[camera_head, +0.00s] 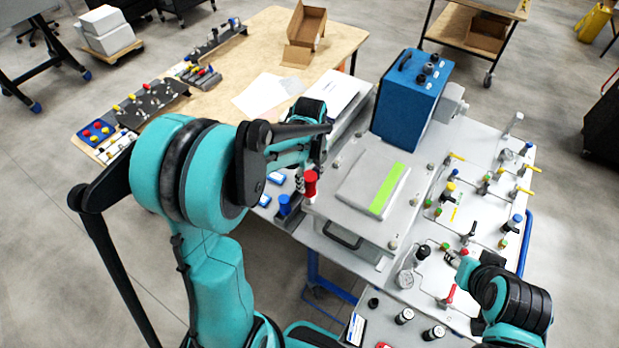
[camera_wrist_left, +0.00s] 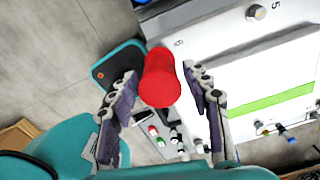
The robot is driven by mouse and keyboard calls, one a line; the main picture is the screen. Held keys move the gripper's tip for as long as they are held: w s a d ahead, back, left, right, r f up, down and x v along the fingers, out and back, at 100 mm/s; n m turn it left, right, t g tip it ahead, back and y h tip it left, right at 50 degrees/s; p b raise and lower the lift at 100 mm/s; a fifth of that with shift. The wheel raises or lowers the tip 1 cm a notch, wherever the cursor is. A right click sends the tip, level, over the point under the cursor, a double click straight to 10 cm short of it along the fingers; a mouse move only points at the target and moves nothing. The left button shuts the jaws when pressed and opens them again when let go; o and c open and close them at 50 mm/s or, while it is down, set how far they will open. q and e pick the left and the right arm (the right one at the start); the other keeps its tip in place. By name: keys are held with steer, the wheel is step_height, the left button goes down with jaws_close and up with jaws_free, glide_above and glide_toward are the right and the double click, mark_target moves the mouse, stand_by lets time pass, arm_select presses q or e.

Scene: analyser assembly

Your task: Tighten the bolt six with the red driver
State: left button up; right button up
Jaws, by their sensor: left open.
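The red driver (camera_head: 310,184) stands upright at the near-left corner of the grey plate (camera_head: 345,215). In the left wrist view its red handle (camera_wrist_left: 160,78) is seen from above, beside a printed "6" on the plate. Bolt six itself is hidden, apparently under the driver; I cannot tell how the tip sits on it. My left gripper (camera_wrist_left: 166,105) is open, with one finger on each side of the handle and gaps showing. In the head view it is just above the driver. My right gripper (camera_head: 460,264) is over the right panel near the valves; its fingers are unclear.
A blue driver (camera_head: 284,204) stands just left of the red one. A lid with a green strip (camera_head: 388,190) lies on the plate. A blue box (camera_head: 411,98) stands behind. The right panel holds several valves and a gauge (camera_head: 404,279). A wooden table (camera_head: 262,62) is at the back left.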

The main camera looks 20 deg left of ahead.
arm_select(q)
jaws_close()
steer(key=shift+w+r+p, duration=0.1)
steer(key=shift+r+p, duration=0.4)
steer(key=shift+r, duration=0.1)
steer(key=shift+r+p, duration=0.45)
steer(key=shift+r, duration=0.3)
steer(key=shift+r+p, duration=1.2)
steer(key=shift+r, duration=0.45)
